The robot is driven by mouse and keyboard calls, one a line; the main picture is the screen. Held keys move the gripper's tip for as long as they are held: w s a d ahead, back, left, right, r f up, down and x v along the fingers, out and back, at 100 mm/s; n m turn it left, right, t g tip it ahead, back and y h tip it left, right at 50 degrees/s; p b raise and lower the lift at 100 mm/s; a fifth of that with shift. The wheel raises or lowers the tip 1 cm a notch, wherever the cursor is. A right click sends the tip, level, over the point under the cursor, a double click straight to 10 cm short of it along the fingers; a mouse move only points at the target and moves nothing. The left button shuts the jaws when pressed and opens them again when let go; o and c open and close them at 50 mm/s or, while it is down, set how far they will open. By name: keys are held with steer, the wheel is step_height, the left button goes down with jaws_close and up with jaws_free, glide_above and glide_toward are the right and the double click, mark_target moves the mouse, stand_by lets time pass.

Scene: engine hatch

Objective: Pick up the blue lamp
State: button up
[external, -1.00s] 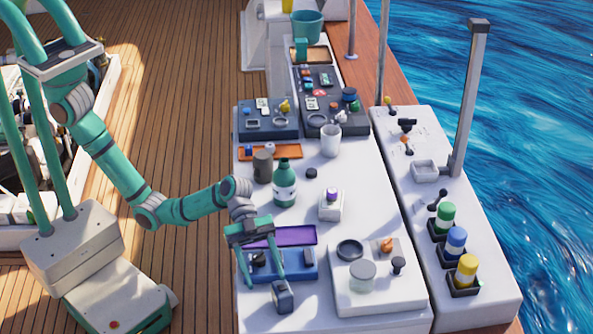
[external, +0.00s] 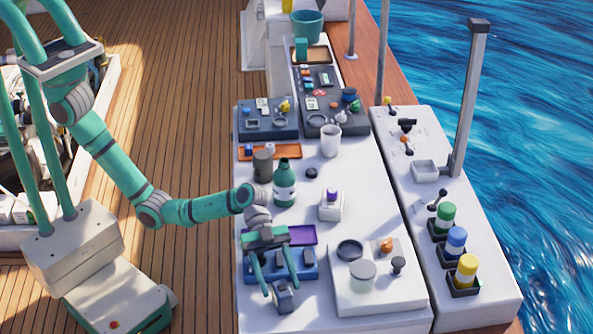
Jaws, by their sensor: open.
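The blue lamp (external: 456,241) stands upright in a dark square base on the white side ledge at the right. It is between a green lamp (external: 445,216) and a yellow lamp (external: 466,271) of like shape. My gripper (external: 281,288) points down over the front left of the white table, well left of the blue lamp. Its fingers are spread apart. A small blue-grey box (external: 284,299) shows at the fingertips; I cannot tell whether they touch it.
A blue panel (external: 308,274) and a purple tray (external: 302,234) lie around my gripper. A white board (external: 345,300) with a jar and knobs lies between it and the lamps. A green bottle (external: 285,186) stands behind. A grey post (external: 470,100) rises behind the lamps.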

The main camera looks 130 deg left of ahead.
mark_target(282, 296)
steer(key=shift+x, duration=1.35)
steer(key=shift+c, duration=0.7)
steer(key=shift+r, duration=0.1)
steer(key=c, duration=1.1)
